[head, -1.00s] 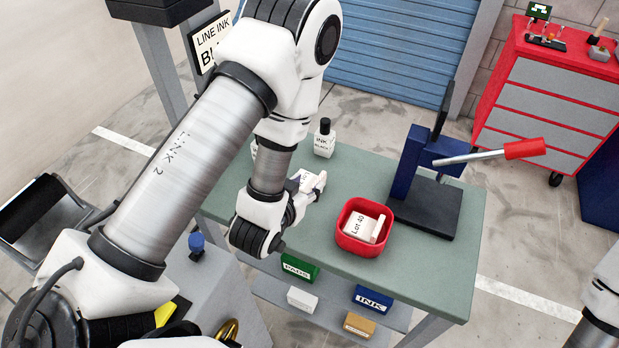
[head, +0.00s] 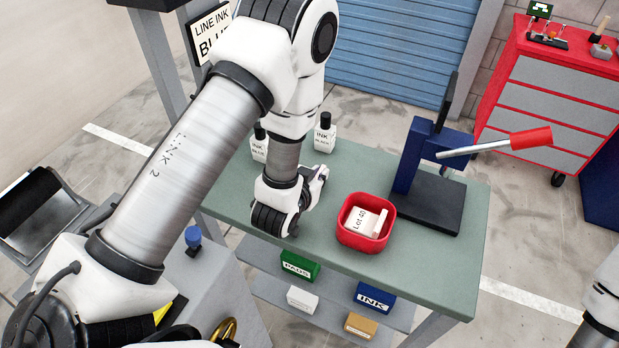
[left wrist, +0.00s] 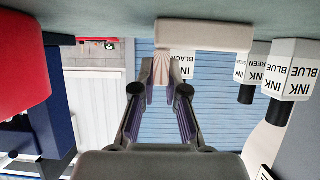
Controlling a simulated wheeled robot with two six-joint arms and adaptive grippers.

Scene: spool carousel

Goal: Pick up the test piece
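I cannot single out the test piece for certain. In the left wrist view, which is upside down, a pale tan piece (left wrist: 161,69) shows between my left fingertips, in front of or joined to a wide cream block (left wrist: 205,35) against the table top. My left gripper (head: 321,174) is low over the green table, left of the red tray; it also shows in the left wrist view (left wrist: 160,84), with a narrow gap between its fingers. Whether they press on the tan piece is unclear. The gripper hides this spot in the head view. My right gripper is out of view.
A red tray (head: 345,235) holds pale blocks, one marked Lot 40. A blue press (head: 411,160) with a red-handled lever stands right of it. Ink bottles (head: 325,139) stand behind my left gripper; several show in the left wrist view (left wrist: 290,70). The green table (head: 440,270) is bare at front right.

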